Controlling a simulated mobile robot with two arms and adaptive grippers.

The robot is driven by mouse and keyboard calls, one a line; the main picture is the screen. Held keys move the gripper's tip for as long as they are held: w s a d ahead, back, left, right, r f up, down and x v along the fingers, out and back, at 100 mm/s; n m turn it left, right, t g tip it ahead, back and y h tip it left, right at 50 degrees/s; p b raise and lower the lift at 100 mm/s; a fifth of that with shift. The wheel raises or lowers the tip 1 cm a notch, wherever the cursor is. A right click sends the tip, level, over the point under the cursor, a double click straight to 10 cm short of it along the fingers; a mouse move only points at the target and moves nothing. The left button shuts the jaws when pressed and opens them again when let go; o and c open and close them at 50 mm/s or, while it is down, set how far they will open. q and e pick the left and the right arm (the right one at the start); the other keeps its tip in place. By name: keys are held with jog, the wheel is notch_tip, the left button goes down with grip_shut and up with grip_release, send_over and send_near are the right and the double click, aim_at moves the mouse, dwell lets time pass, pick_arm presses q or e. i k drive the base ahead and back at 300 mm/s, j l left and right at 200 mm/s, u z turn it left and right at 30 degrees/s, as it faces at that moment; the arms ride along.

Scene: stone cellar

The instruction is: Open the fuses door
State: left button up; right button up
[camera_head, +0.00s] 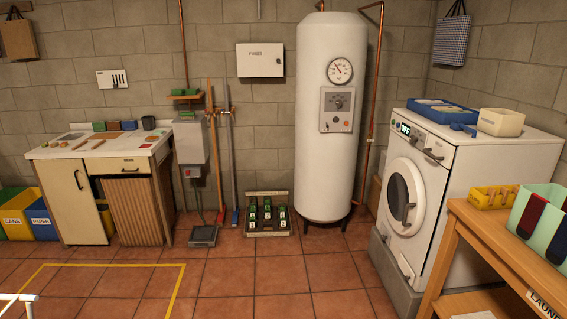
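The fuse box is a white wall cabinet with a door marked "FUSES" (260,60). It hangs on the grey block wall, left of the tall white water heater. Its door looks shut, with a small dark spot near its right edge that may be a lock or knob. Neither of my grippers shows in the head view.
The water heater (331,120) stands right of the box. A crate of bottles (268,229) sits on the floor below it. Brooms (230,150) lean at the left. A washing machine (440,185) stands at right. The tiled floor (260,280) in front is clear.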

aim_at(253, 60)
jog(key=i+l+u, duration=0.15)
jog(key=i, duration=1.8)
jog(key=j, duration=0.05)
